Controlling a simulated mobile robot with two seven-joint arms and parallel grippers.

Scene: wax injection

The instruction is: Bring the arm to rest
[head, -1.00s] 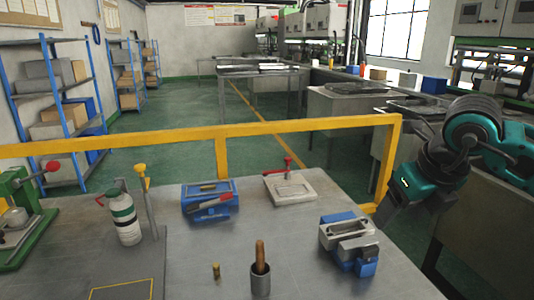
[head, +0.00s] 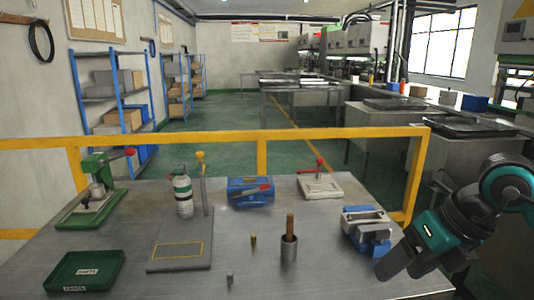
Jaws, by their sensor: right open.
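My right arm comes in from the right edge in teal and black. Its gripper (head: 398,266) hangs at the right edge of the metal table (head: 325,275), just in front of the blue and grey vise (head: 366,229) in the picture. Its jaws are seen from the side and nothing shows between them. I cannot tell how far the gripper is from the vise. My left gripper is not in view.
The table holds a green press (head: 95,190), a green tray (head: 85,271), a white-green bottle (head: 183,196), a blue box (head: 250,190), a white plate with a red handle (head: 320,186) and a cup with a wooden handle (head: 289,247). A yellow rail (head: 330,133) runs behind.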

